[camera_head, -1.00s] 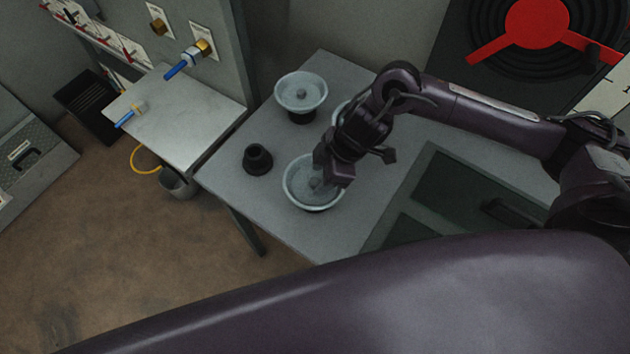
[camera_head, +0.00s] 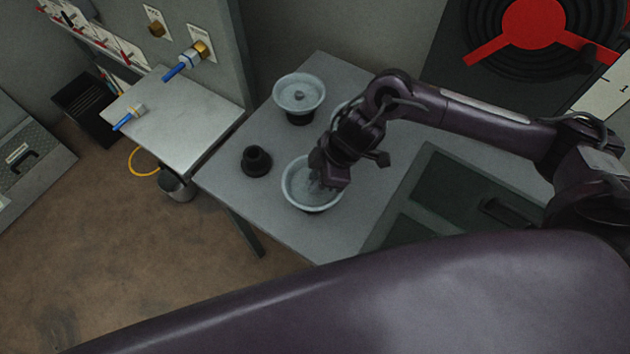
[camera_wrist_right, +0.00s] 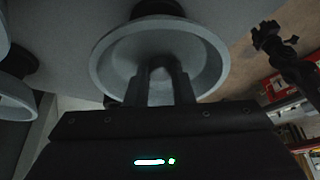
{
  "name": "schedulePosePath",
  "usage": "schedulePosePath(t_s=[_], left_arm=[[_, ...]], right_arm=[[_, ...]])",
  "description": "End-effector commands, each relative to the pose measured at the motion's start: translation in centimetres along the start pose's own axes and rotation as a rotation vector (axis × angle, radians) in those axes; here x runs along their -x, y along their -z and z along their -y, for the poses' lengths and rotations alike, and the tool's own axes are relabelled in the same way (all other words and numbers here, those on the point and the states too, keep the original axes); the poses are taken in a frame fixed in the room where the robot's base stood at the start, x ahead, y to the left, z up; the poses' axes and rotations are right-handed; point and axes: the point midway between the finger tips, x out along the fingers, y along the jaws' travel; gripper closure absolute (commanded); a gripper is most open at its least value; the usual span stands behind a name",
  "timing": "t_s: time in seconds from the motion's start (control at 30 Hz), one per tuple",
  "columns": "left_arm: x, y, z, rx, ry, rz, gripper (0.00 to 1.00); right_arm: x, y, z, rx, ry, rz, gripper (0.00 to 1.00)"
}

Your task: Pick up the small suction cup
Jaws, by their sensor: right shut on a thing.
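A pale round cup (camera_head: 299,203) with a dark base stands at the front of the grey table. It fills the upper middle of the right wrist view (camera_wrist_right: 105,65). My right gripper (camera_head: 322,183) reaches down into this cup. Its two fingers (camera_wrist_right: 160,68) are shut on the cup's central knob, which they mostly hide. The cup looks level, and I cannot tell whether its base touches the table. A small black stepped cup (camera_head: 257,160) stands free to its left. My left gripper does not show in the head view.
Another pale cup (camera_head: 299,93) stands at the table's back, and a third (camera_head: 341,108) is partly hidden behind my right arm. The table's left edge (camera_head: 222,203) is close to the black cup. A dark-panelled case (camera_head: 460,190) lies on the right.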

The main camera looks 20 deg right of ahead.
Motion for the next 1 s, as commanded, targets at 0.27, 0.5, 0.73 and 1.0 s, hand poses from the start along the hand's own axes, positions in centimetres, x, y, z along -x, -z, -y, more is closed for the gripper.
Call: schedulePosePath(t_s=[0.27,0.5,0.73,1.0], left_arm=[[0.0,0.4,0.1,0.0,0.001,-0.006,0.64],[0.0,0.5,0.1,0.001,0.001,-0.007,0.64],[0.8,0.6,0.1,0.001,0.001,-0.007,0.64],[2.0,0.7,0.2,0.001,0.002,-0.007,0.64]], right_arm=[[1.5,0.7,-0.1,0.003,-0.003,-0.004,1.0],[5.7,2.5,-0.1,0.006,-0.006,-0.004,1.0],[12.2,5.0,-0.2,0.007,-0.011,-0.001,1.0],[16.8,7.0,-0.1,0.003,-0.005,-0.001,1.0]])
